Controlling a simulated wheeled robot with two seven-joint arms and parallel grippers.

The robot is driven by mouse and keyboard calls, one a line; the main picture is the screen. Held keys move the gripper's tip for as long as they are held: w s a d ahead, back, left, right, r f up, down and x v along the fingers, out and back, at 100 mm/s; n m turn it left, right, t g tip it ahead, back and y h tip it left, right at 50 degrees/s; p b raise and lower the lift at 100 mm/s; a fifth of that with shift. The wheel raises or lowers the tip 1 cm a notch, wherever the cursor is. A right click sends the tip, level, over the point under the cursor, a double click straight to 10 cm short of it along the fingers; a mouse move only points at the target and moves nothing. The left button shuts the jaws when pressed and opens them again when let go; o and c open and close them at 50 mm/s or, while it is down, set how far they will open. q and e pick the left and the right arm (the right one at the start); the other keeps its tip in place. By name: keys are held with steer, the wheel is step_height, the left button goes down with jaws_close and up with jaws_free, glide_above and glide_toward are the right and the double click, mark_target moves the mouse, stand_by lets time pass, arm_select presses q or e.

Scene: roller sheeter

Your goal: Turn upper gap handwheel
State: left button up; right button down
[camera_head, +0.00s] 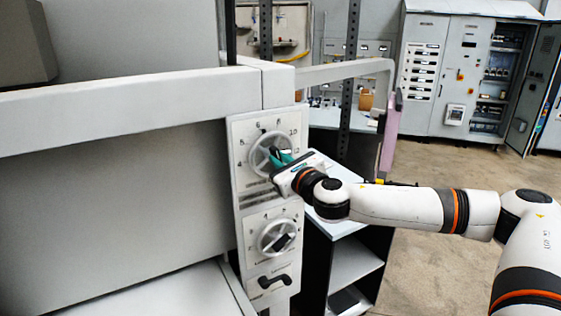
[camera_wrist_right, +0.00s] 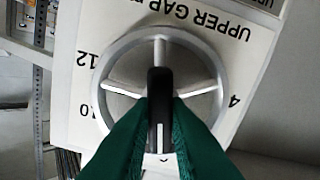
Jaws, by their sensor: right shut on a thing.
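The upper gap handwheel (camera_head: 258,151) is a silver spoked wheel on a white numbered dial panel, left of centre in the head view. In the right wrist view the wheel (camera_wrist_right: 216,75) appears upside down, with "UPPER GAP" printed beside it. My right gripper (camera_head: 282,158) reaches in from the right. Its green fingers (camera_wrist_right: 160,125) are shut on the black grip bar (camera_wrist_right: 160,82) across the wheel's middle. The fingers hide the part of the wheel nearest the wrist camera. My left gripper is not in view.
A shelf unit (camera_head: 352,262) stands right of the panel, under my right arm. Open floor (camera_head: 440,270) lies further right.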

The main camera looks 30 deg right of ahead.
steer(key=m+b, duration=0.1)
steer(key=m, duration=0.5)
steer(key=shift+m+b, duration=0.3)
steer(key=m+b, duration=0.2)
steer(key=m, duration=0.4)
steer(key=shift+d, duration=0.15)
steer(key=m+b, duration=0.1)
steer(key=m, duration=0.4)
steer(key=shift+f+m, duration=0.1)
steer(key=shift+m, duration=0.3)
steer(key=shift+m+b, duration=0.8)
steer(key=shift+m, duration=1.5)
steer(key=c, duration=1.4)
jaws_free()
